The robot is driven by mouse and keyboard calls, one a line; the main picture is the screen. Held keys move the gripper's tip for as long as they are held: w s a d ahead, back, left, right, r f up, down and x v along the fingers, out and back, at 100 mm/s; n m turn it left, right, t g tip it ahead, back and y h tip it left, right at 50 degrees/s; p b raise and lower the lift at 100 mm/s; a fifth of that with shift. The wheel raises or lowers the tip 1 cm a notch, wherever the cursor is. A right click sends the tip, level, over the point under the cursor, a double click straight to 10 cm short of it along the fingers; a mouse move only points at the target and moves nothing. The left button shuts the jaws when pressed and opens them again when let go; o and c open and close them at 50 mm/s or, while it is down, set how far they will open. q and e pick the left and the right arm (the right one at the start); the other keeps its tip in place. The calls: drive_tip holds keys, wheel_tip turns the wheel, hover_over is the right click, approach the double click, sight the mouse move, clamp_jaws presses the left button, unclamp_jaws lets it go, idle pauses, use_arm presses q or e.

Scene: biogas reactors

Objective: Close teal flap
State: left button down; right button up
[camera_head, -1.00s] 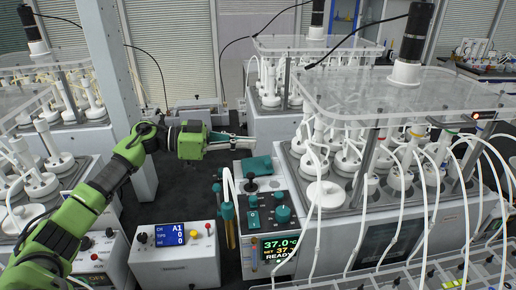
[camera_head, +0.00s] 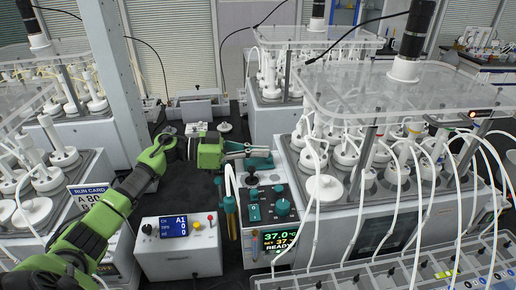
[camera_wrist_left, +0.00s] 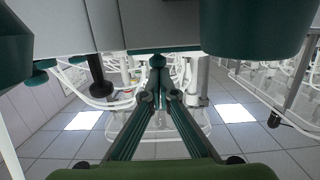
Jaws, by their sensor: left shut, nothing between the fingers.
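The teal flap (camera_head: 262,162) is at the back end of the control unit with the 37.0 °C display, behind a black knob. It looks raised, but its exact angle is hard to tell. My left gripper (camera_head: 268,151) is shut and empty, its fingers pointing right, at the flap's upper edge. Whether they touch is unclear. In the left wrist view the fingers of the left gripper (camera_wrist_left: 158,66) meet at their tips, just below a thin teal edge under a grey panel. My right gripper is not in view.
The control unit (camera_head: 268,225) has teal knobs and switches on top. A reactor bench (camera_head: 325,215) with white vessels and tubes stands close on its right. A white box (camera_head: 178,250) with a blue display stands front left. Dark floor shows between the benches.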

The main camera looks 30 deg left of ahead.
sight(259, 164)
use_arm(q)
drive_tip(key=shift+d+f, duration=0.1)
drive_tip(key=shift+f, duration=0.25)
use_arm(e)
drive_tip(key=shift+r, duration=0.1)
